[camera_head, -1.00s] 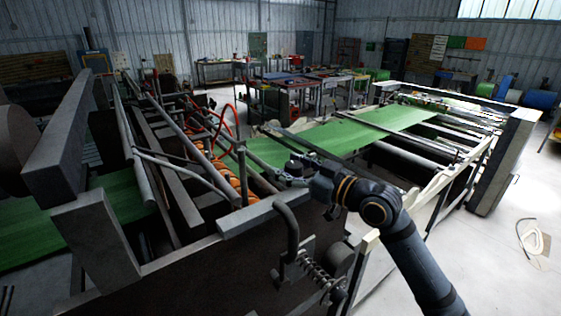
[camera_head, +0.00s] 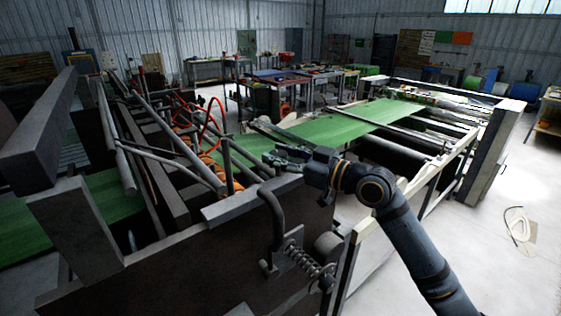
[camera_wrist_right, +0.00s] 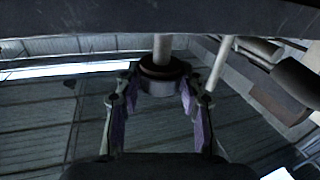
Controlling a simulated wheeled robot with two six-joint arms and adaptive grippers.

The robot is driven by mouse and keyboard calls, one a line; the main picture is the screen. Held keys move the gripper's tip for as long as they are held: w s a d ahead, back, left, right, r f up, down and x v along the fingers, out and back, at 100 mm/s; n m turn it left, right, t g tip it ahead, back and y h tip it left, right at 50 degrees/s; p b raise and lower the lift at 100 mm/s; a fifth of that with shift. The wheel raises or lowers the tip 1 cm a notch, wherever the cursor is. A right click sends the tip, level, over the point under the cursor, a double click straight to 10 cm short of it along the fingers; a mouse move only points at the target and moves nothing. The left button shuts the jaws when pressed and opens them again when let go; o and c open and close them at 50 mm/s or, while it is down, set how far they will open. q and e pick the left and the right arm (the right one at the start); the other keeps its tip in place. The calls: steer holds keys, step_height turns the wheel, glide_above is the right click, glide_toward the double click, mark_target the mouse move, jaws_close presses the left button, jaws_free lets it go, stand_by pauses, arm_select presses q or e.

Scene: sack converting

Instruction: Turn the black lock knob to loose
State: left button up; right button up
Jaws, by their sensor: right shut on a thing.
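The black lock knob (camera_wrist_right: 162,78) shows in the right wrist view as a dark round cap on a pale rod. My right gripper (camera_wrist_right: 158,95) has one finger on each side of it and is shut on it. In the head view my right gripper (camera_head: 284,160) reaches in from the right, above the machine's side plate; the knob is too small and dark to make out clearly there. I cannot tell the knob's turn angle. My left gripper is in neither view.
Below the gripper are a bent grey lever (camera_head: 273,215) and a coil spring (camera_head: 305,262) on the side plate. Green sheet (camera_head: 345,127) runs through the machine behind. Bars and orange hoses crowd the left. Open floor (camera_head: 500,235) lies at right.

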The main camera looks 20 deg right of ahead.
steer(key=n+g+y+b, duration=0.1)
steer(key=b, duration=0.1)
steer(key=n+g+y+b, duration=0.2)
steer(key=b, duration=0.1)
steer(key=shift+w+f+g+y, duration=0.1)
steer(key=shift+f+g+y, duration=0.2)
steer(key=shift+f, duration=0.05)
steer(key=n+g+y+b, duration=0.1)
steer(key=n+g+b, duration=0.1)
steer(key=g, duration=0.1)
steer(key=shift+d+r+y, duration=0.1)
steer(key=shift+r+y, duration=0.1)
steer(key=shift+y, duration=0.2)
steer(key=shift+n+g+y+b, duration=0.4)
steer(key=shift+n+g+y, duration=0.2)
steer(key=shift+n+g, duration=0.85)
steer(key=shift+g, duration=0.45)
steer(key=shift+f+g, duration=0.1)
steer(key=shift+g, duration=0.2)
steer(key=o, duration=1.2)
steer(key=shift+w+a, duration=0.1)
steer(key=shift+a, duration=0.1)
steer(key=shift+d, duration=0.15)
